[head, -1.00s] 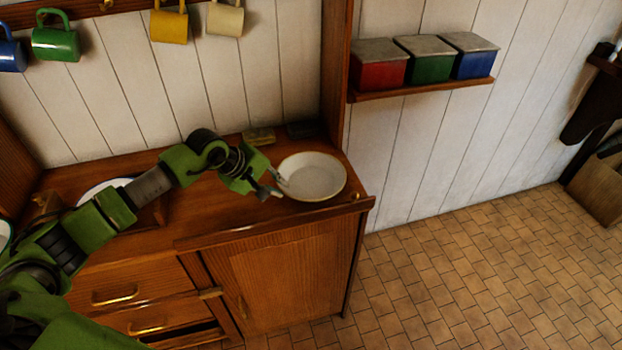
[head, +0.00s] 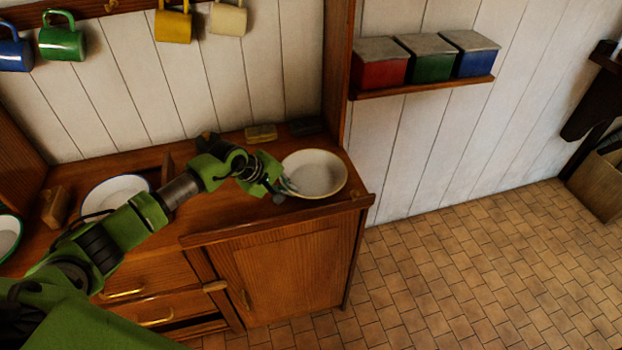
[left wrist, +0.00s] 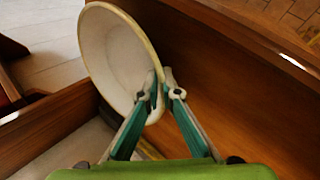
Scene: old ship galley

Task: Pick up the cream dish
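The cream dish (head: 318,173) is a shallow round bowl near the right end of the wooden counter in the head view. My left gripper (head: 287,188) is at its left rim. In the left wrist view, the dish (left wrist: 113,55) shows large with its rim running between the two fingertips of my left gripper (left wrist: 162,88). The fingers are close together on the rim, one inside the dish and one outside. Whether the dish's underside touches the counter is hard to tell. My right gripper is not in view.
A white plate with a dark rim (head: 105,190) lies on the counter (head: 235,214) behind my left arm. Tins stand on a wall shelf (head: 425,89); mugs hang above. A drawer below is partly open.

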